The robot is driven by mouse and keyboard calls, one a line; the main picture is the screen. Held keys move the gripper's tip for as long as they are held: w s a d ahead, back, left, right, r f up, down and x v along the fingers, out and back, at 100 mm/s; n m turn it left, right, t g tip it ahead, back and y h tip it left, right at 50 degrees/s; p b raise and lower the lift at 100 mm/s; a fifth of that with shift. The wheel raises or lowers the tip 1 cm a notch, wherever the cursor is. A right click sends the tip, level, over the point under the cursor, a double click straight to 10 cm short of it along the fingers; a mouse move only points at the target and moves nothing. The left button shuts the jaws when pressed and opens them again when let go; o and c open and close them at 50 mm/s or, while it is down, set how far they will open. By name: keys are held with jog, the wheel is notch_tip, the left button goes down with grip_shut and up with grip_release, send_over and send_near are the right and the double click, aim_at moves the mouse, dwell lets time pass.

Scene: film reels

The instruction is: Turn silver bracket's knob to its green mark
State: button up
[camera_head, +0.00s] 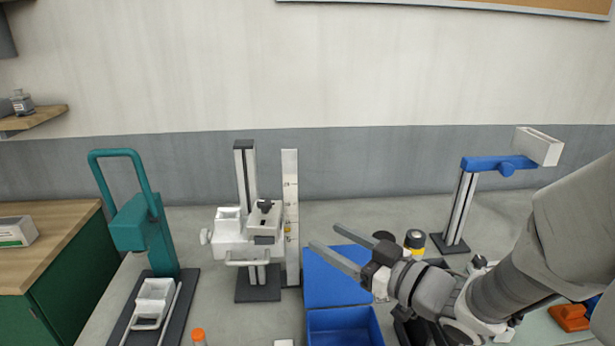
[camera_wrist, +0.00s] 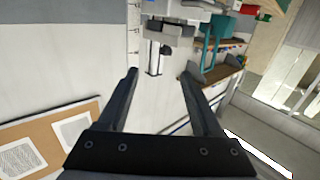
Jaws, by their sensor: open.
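A pale silver-white bracket (camera_head: 232,247) is mounted on an upright metal column, left of centre in the head view. A dark knob (camera_head: 265,205) sits on top of its right-hand block, and a pale round knob (camera_head: 205,237) sticks out at its left side. I cannot tell which knob is the task's, and no green mark is readable. My gripper (camera_head: 323,236) is open and empty, right of the bracket and apart from it. In the wrist view my gripper (camera_wrist: 159,74) has its fingers spread, with the bracket (camera_wrist: 172,8) partly cut off beyond them.
A white marked scale (camera_head: 291,210) stands right of the bracket. A blue open box (camera_head: 335,275) lies below my fingers. A teal press (camera_head: 135,225) stands left. A blue-armed stand (camera_head: 460,205) and a yellow-black jar (camera_head: 414,241) are at right.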

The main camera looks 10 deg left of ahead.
aim_at(269, 206)
jog(key=shift+y, duration=0.4)
jog(key=x, duration=1.1)
jog(key=s+p+x, duration=0.1)
jog(key=x, duration=0.5)
jog(key=shift+w+a, duration=0.1)
jog(key=shift+a, duration=0.45)
jog(key=shift+c, duration=0.3)
grip_shut()
